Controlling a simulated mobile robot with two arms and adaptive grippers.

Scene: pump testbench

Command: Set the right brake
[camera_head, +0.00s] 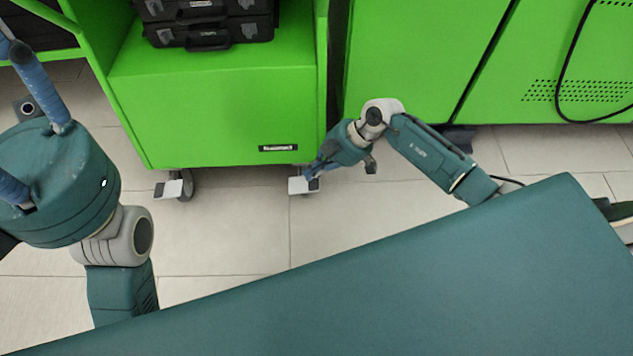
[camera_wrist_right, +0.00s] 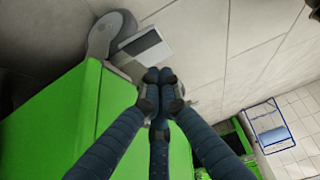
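The right brake is a light pedal with a dark grey pad (camera_head: 298,185) on the right caster of the green cart (camera_head: 215,115). In the right wrist view the pedal (camera_wrist_right: 147,45) lies just beyond the fingertips, beside a grey wheel (camera_wrist_right: 102,36). My right gripper (camera_head: 312,172) points down at the pedal; in the wrist view its blue fingers (camera_wrist_right: 160,76) are together at the tips with nothing between them. I cannot tell whether they touch the pedal. My left gripper (camera_head: 25,120) is at the left edge, its visible fingers spread, tips partly out of view.
A second caster with a similar pedal (camera_head: 172,188) is under the cart's left side. Black cases (camera_head: 205,22) sit on the cart. A green cabinet (camera_head: 420,60) with a hanging black cable stands to the right. Tiled floor (camera_head: 235,230) lies open before the cart.

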